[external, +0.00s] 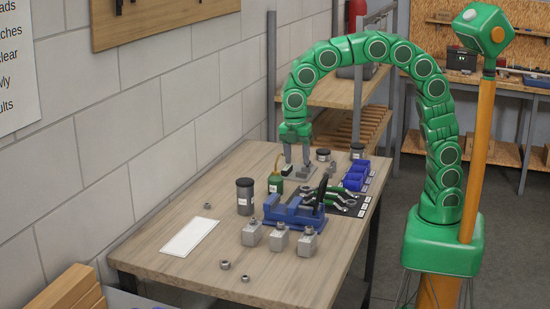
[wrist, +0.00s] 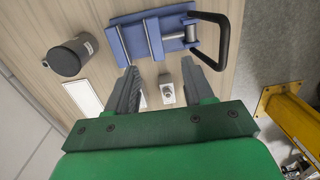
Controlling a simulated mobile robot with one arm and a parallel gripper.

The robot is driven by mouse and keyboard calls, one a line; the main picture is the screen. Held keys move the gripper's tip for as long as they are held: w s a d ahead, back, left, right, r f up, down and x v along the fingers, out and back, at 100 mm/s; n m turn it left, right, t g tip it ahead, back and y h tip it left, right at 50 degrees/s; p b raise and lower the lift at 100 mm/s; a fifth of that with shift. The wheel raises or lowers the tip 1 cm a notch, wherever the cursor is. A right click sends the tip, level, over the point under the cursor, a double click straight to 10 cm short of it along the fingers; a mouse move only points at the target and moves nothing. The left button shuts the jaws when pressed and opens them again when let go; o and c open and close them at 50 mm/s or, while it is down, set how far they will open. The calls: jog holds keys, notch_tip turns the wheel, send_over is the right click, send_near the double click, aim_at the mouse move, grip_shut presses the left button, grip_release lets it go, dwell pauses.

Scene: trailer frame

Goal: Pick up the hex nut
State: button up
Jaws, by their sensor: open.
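In the external view, a small grey hex nut (external: 208,206) lies on the wooden table left of the vise. Two more nuts lie near the front edge, one (external: 225,265) left of the other (external: 245,278). My gripper (external: 297,164) is open, pointing down above the table; its exact height is hard to judge. In the wrist view, my gripper (wrist: 157,68) shows its two grey fingers apart, with nothing held. A metal block (wrist: 165,94) shows between and below them. I cannot make out the loose nuts in the wrist view; the green gripper body covers the lower part.
A blue vise (external: 290,213) with a black handle stands mid-table, and three metal blocks (external: 279,241) stand before it. A dark canister (external: 245,196) and a white sheet (external: 190,237) are to the left. Wrenches lie behind the vise. The front left tabletop is mostly clear.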

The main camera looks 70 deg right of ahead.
jog(key=w+a+f+n, duration=0.3)
jog(key=w+a+n, duration=0.1)
jog(key=a, duration=0.6)
jog(key=n, duration=1.2)
send_near(247, 277)
jog(key=shift+s+d+f+t+y, duration=0.15)
jog(key=shift+d+t+y, duration=0.15)
jog(key=shift+d, duration=0.25)
jog(key=shift+a+f+n, duration=0.15)
jog(key=shift+f+n, duration=0.15)
jog(key=shift+f, duration=0.25)
jog(key=shift+s+a+f, duration=0.1)
jog(key=shift+a+f, duration=0.05)
jog(key=shift+f, duration=3.3)
grip_shut()
